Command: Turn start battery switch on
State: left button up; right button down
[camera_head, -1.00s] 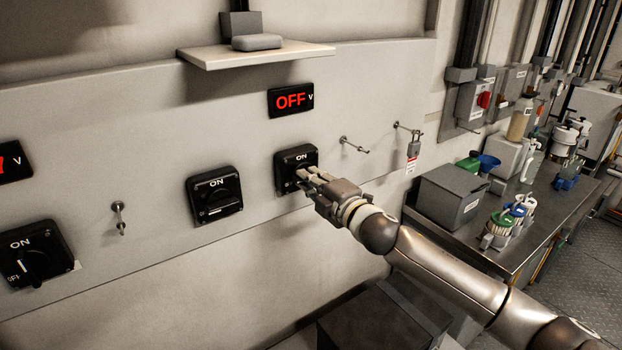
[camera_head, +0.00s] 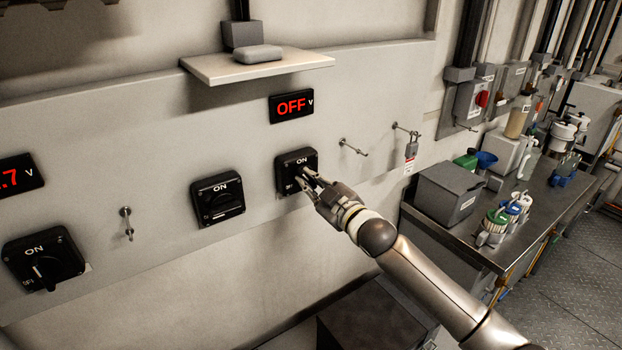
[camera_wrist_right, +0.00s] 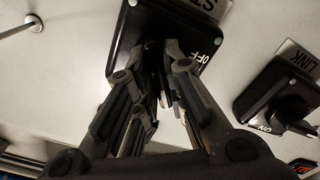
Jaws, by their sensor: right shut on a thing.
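The start battery switch (camera_head: 297,160) is a black square rotary switch on the grey wall panel, marked ON at its top. In the right wrist view, its black housing (camera_wrist_right: 127,40) shows OFF and part of a label reading "ST". My right gripper (camera_head: 309,180) is at the front of this switch, its fingers shut on the switch's knob. It also shows in the right wrist view (camera_wrist_right: 165,62), with a finger on either side of the dark knob. The fingers hide most of the knob, so I cannot tell its exact angle. My left gripper is not in view.
A display (camera_head: 291,106) above the switch reads OFF. A second black switch (camera_head: 217,198) and a third (camera_head: 42,259) sit to its left. A small shelf (camera_head: 258,66) juts out above. Pegs (camera_head: 353,147) and a padlock (camera_head: 411,147) hang at right, beyond them a metal workbench (camera_head: 457,228).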

jog(key=m, duration=0.3)
jog(key=shift+m+p, duration=0.35)
jog(key=shift+m, duration=1.65)
jog(key=c, duration=1.5)
grip_release()
jog(key=shift+s+d, duration=0.1)
jog(key=v, duration=1.1)
jog(key=shift+s+d, duration=0.2)
jog(key=shift+s, duration=0.1)
jog(key=shift+f, duration=0.1)
